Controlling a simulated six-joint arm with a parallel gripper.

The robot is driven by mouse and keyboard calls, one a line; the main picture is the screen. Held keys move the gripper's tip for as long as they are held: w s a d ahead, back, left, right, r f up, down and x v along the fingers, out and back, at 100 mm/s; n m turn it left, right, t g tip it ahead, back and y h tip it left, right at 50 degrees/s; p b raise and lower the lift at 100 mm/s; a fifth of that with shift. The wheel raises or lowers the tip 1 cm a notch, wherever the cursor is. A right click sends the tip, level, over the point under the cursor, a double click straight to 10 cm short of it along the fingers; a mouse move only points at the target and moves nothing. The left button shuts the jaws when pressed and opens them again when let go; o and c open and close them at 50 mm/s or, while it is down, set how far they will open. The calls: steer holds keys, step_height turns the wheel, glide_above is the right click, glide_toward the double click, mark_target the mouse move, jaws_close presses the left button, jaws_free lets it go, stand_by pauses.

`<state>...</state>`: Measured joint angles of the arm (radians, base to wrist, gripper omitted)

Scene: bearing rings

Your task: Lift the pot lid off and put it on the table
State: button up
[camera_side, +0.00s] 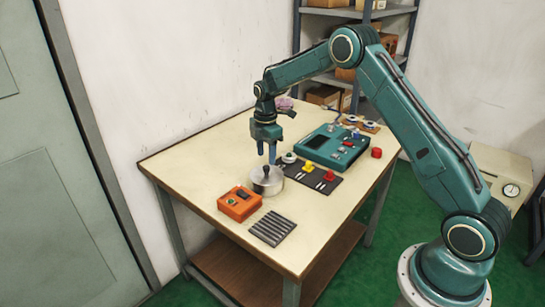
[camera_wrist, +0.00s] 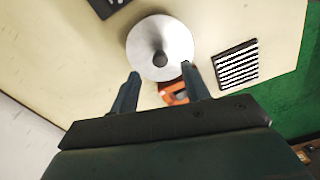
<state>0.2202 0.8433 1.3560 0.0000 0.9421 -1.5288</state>
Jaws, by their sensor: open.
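The pot (camera_side: 267,186) is a short silver-grey cylinder standing on the table (camera_side: 195,160). Its lid (camera_side: 260,178) sits on top, with a dark upright knob (camera_side: 266,171) in the middle. The wrist view shows the pale round lid (camera_wrist: 147,42) from above, with the dark knob (camera_wrist: 160,58) at its centre. My gripper (camera_side: 267,158) points down just above the lid. In the wrist view its fingers (camera_wrist: 160,73) are wide apart and empty, and the knob appears between and a little beyond the tips. The pot's body is hidden beneath the lid there.
An orange box (camera_side: 239,203) and a dark slatted rack (camera_side: 272,229) stand near the pot at the front. The table's left part is clear.

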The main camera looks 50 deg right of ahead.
mark_target(266, 166)
steer(key=shift+f, duration=2.6)
jaws_close()
steer(key=shift+r, duration=0.15)
step_height(266, 166, up, 20)
steer(key=shift+f, duration=0.25)
